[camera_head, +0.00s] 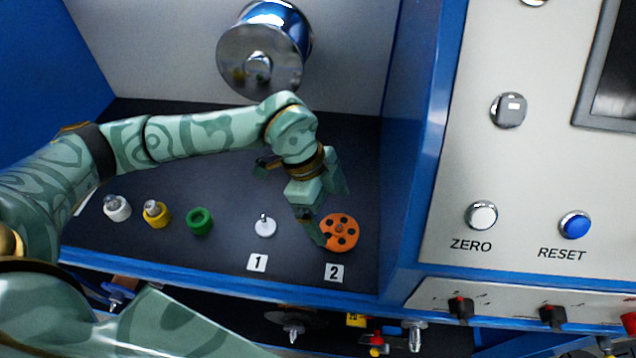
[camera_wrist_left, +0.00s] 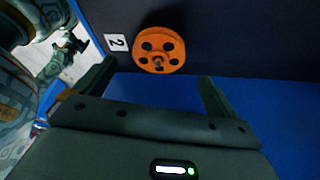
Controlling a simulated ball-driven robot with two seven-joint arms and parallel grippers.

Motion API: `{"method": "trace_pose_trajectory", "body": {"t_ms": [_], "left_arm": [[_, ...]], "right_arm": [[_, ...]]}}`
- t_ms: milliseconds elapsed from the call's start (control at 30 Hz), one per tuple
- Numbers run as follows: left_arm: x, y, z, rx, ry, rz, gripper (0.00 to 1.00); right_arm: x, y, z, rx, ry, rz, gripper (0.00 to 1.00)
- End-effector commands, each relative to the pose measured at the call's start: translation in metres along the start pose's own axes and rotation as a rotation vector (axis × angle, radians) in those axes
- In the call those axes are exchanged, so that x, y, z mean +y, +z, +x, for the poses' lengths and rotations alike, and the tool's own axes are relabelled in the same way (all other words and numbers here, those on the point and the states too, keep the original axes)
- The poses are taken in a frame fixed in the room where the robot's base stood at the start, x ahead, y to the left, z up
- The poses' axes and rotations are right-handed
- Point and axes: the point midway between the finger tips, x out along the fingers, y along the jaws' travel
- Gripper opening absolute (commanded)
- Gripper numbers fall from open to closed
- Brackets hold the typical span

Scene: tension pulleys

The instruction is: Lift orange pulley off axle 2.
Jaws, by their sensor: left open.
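The orange pulley (camera_head: 341,232) is a disc with several holes. It sits beside the label 2 (camera_head: 334,272) on the dark panel, with the axle tip showing at its middle in the left wrist view (camera_wrist_left: 160,50). My left gripper (camera_head: 332,212) is open with nothing between its fingers. One finger is close to the pulley's left edge in the head view; contact cannot be told. In the left wrist view the pulley lies beyond the fingertips (camera_wrist_left: 153,84), between their lines. My right gripper cannot be made out.
Axle 1 (camera_head: 265,227) is bare, on a white base left of the pulley. White (camera_head: 117,208), yellow (camera_head: 156,214) and green (camera_head: 200,221) pieces stand further left. A blue wall (camera_head: 412,190) rises right of the pulley. A chrome drum (camera_head: 262,55) juts out above.

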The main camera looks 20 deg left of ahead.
Motion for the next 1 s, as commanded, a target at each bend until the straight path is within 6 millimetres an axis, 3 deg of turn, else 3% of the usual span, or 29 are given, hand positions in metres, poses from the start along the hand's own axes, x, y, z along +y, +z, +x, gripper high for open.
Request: {"method": "trace_pose_trajectory", "body": {"t_ms": [100,300,667,867,1000], "left_arm": [[0.000,0.000,0.026,0.001,0.003,0.001,0.96],[0.000,0.000,0.048,0.000,0.001,0.001,0.96],[0.000,0.000,0.053,0.000,0.000,0.001,0.96],[0.000,0.000,0.053,0.001,0.000,0.001,0.43],[0.000,-0.001,0.052,0.001,-0.001,0.002,0.43]], "right_arm": [[0.002,-0.006,0.007,0.008,0.002,0.000,0.92],[0.001,-0.006,0.011,0.008,0.001,0.001,0.92],[0.002,-0.006,0.011,0.007,0.001,0.002,0.92],[0.001,-0.006,0.011,0.007,0.001,0.002,0.92],[0.001,-0.006,0.011,0.007,0.001,0.003,0.92]]}}
